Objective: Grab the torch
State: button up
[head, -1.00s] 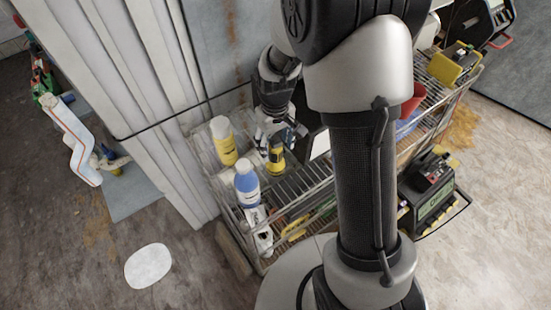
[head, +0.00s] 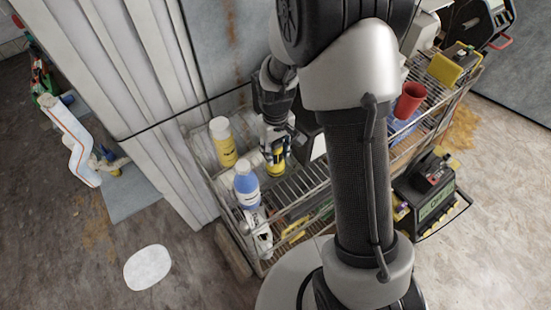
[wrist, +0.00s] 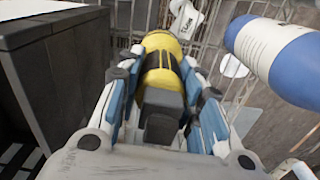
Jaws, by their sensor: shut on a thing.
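The torch (wrist: 161,64), yellow with black bands and a dark grey end, sits between the fingers of my gripper (wrist: 158,92) in the wrist view. The blue-padded fingers press on both of its sides. In the head view my gripper (head: 276,150) points down over the wire shelf, with the torch's yellow lower part (head: 276,170) showing just below the fingers. The torch's upper part is hidden there by the fingers. I cannot tell whether its lower end touches the shelf.
A blue-and-white bottle (head: 246,185) and a yellow bottle with a white cap (head: 223,142) stand close to the left of my gripper. A red cup (head: 409,100) and a yellow item (head: 445,69) are farther right on the wire rack (head: 300,185). A dark box (wrist: 50,75) is beside the gripper.

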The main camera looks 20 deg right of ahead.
jog(key=c, duration=0.5)
jog(key=shift+r, duration=0.1)
